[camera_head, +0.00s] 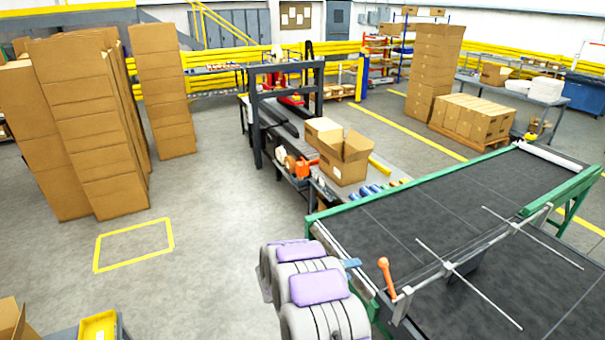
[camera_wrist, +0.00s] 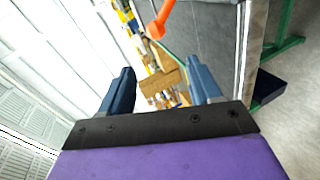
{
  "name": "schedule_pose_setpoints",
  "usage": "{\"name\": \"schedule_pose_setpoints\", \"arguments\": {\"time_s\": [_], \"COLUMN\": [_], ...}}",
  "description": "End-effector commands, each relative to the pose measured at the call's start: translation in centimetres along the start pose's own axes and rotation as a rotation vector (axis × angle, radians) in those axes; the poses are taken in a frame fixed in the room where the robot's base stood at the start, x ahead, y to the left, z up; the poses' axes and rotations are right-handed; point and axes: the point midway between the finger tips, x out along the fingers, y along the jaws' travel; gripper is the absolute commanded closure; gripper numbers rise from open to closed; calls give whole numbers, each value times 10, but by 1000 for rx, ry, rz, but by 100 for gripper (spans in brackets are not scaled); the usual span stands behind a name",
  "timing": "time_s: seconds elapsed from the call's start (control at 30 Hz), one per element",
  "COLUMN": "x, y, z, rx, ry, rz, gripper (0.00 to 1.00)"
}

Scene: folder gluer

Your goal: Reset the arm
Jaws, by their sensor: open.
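My gripper shows in the wrist view (camera_wrist: 160,92) with its two blue fingers apart and nothing between them. In the head view my arm reaches forward from the bottom middle, and a blue fingertip (camera_head: 351,264) shows at its right side, close to the left edge of the conveyor table. The orange-handled lever (camera_head: 385,276) stands on the conveyor's near side, just right of my gripper. The orange lever also shows in the wrist view (camera_wrist: 160,20), above and beyond the fingers. The rest of the gripper is hidden behind my arm in the head view.
The dark conveyor (camera_head: 440,220) with a green frame and metal rods fills the right. An open carton (camera_head: 344,160) stands on a bench beyond it. Tall carton stacks (camera_head: 90,130) stand at left. A yellow tray (camera_head: 98,326) is at the bottom left. Floor left of my arm is clear.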

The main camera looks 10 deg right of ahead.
Motion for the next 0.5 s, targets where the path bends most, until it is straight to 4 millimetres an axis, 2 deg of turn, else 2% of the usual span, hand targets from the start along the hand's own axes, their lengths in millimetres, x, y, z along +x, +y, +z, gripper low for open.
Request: {"name": "schedule_pose_setpoints", "arguments": {"time_s": [0.13, 0.27, 0.4, 0.5], "x": [-5, -24, -61, -92], "y": [-4, -7, -6, -4], "z": [-21, -58, -93, -107], "rx": [76, 204, 332, 392], "ry": [76, 214, 363, 447], "rz": [-74, -227, -433, -579], "gripper": [37, 37, 37, 37]}}
